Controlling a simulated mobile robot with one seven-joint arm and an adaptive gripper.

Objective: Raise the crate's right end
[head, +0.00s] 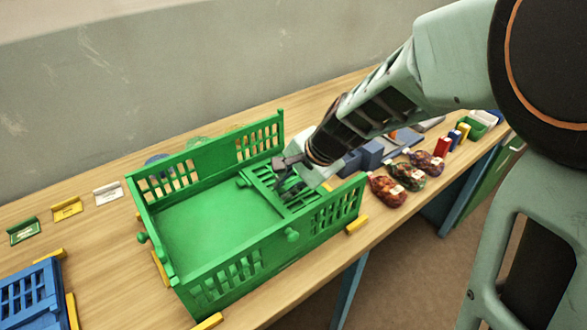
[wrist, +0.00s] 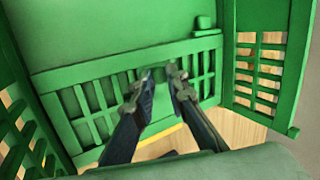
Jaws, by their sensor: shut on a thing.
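In the wrist view the right end (wrist: 90,108) crosses the picture below the plain green floor. My gripper (head: 284,168) reaches in from the right and is shut on the right end; its two dark fingers show close together on the panel in the wrist view (wrist: 162,74). The fingers partly hide the slats.
A blue crate (head: 30,300) is at the lower left. Small green, yellow and white card holders stand behind it. Yellow stops (head: 356,225) sit around the crate's base.

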